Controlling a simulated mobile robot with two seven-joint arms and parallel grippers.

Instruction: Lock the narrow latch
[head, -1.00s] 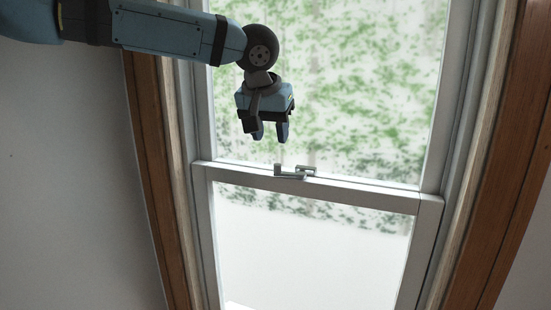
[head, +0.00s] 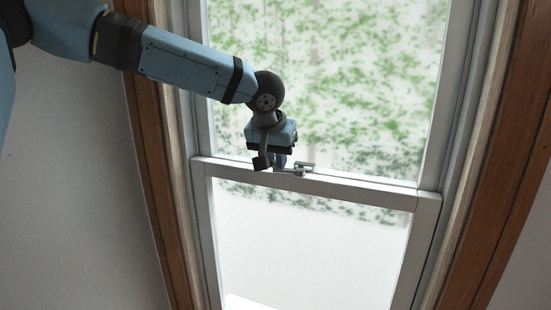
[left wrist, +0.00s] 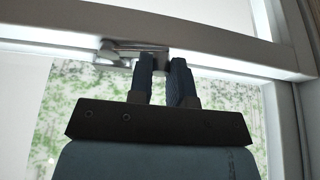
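The narrow latch (head: 301,168) is a small grey metal piece on top of the window's white middle rail. Its lever runs left from its body toward my left gripper (head: 271,163). The gripper points down at the rail, with its fingers at the lever's left end and partly hiding it. In the left wrist view the latch (left wrist: 118,52) lies along the rail just beyond the fingertips (left wrist: 163,62). A narrow gap shows between the two fingers, and the lever's end seems to reach it. I cannot tell whether the fingers touch it. My right gripper is not in view.
The white window sash (head: 350,190) sits in a frame with brown wooden trim (head: 495,150). Glass panes lie above and below the rail, with blurred greenery behind. The rail right of the latch is clear. A plain wall (head: 75,190) is at the left.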

